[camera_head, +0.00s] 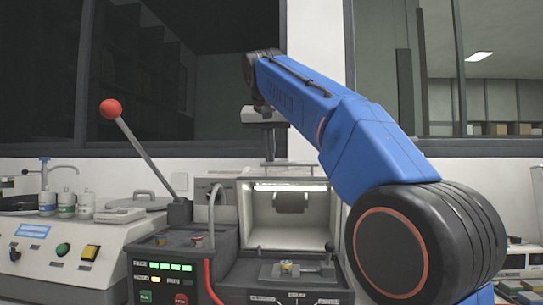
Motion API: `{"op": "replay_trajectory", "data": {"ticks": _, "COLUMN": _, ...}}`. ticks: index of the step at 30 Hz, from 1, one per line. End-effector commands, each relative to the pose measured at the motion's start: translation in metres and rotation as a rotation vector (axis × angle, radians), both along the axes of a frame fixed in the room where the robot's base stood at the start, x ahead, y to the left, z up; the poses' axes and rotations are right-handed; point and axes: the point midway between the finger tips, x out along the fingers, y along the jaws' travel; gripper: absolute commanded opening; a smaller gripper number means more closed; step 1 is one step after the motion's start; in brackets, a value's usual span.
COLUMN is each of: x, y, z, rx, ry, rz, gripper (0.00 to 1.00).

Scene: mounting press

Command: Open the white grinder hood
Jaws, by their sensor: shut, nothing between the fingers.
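The white grinder hood (243,218) is a box-like housing in the middle of the view. Its lit inside shows through the front, with a dark grinding wheel (291,202) within. I cannot tell whether a clear panel covers that front. A thin handle-like bar (275,163) stands on top of the housing. My gripper (268,153) points down just above the housing's top, close to this bar. It is shut and holds nothing. The fingertips are small, so I cannot tell whether they touch the bar.
A lever with a red knob (110,109) rises to the left. A dark control box (165,272) and a curved grey pipe (215,205) stand in front left. A work table (290,272) lies before the wheel. Bottles (66,204) stand on the left-hand machine.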

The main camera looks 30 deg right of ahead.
Motion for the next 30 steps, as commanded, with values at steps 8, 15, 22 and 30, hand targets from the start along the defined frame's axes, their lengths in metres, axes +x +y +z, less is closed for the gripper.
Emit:
{"op": "replay_trajectory", "data": {"ticks": 8, "x": -0.003, "y": 0.002, "z": -0.001, "rx": 0.0, "ry": 0.001, "rz": -0.001, "gripper": 0.0}}
{"op": "replay_trajectory", "data": {"ticks": 15, "x": -0.005, "y": 0.004, "z": 0.004, "rx": 0.0, "ry": 0.0, "rz": 0.0, "gripper": 0.0}}
{"op": "replay_trajectory", "data": {"ticks": 22, "x": -0.021, "y": 0.015, "z": 0.033, "rx": -0.001, "ry": -0.002, "rz": 0.001, "gripper": 0.0}}
{"op": "replay_trajectory", "data": {"ticks": 30, "x": -0.044, "y": 0.031, "z": 0.071, "rx": -0.001, "ry": -0.002, "rz": 0.001, "gripper": 0.0}}
